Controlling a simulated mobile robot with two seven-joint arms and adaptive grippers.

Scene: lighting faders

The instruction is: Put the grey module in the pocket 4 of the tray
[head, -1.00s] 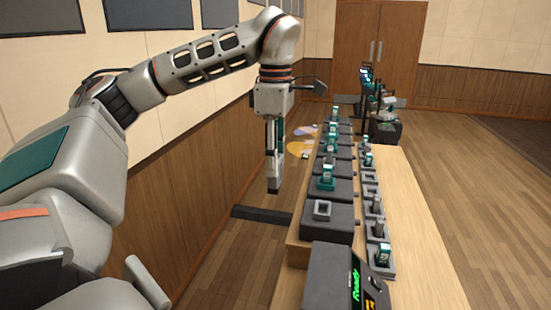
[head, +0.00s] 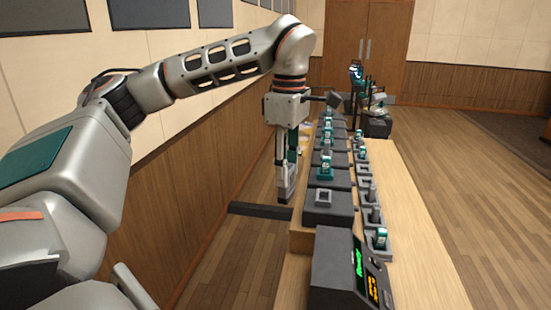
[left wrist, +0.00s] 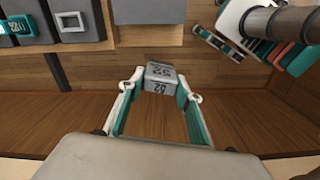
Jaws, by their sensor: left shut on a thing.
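My left gripper (head: 284,190) hangs beside the left edge of the table, pointing down. In the left wrist view its fingertips (left wrist: 160,86) are shut on a grey module (left wrist: 160,70) with dark digits on its faces. In the head view the module is hard to tell from the fingers. A row of dark blocks with light square sockets runs along the table's left side. The nearest socket (head: 323,198) is empty and lies right of my gripper; it also shows in the left wrist view (left wrist: 71,21). I cannot read any pocket numbers. My right gripper is out of view.
A teal module (head: 327,167) stands in the socket behind the empty one. A second row of grey holders with several modules, including a teal one (head: 380,238), runs to the right. A console (head: 338,268) with a lit display stands in front. The table's right strip (head: 425,230) is bare.

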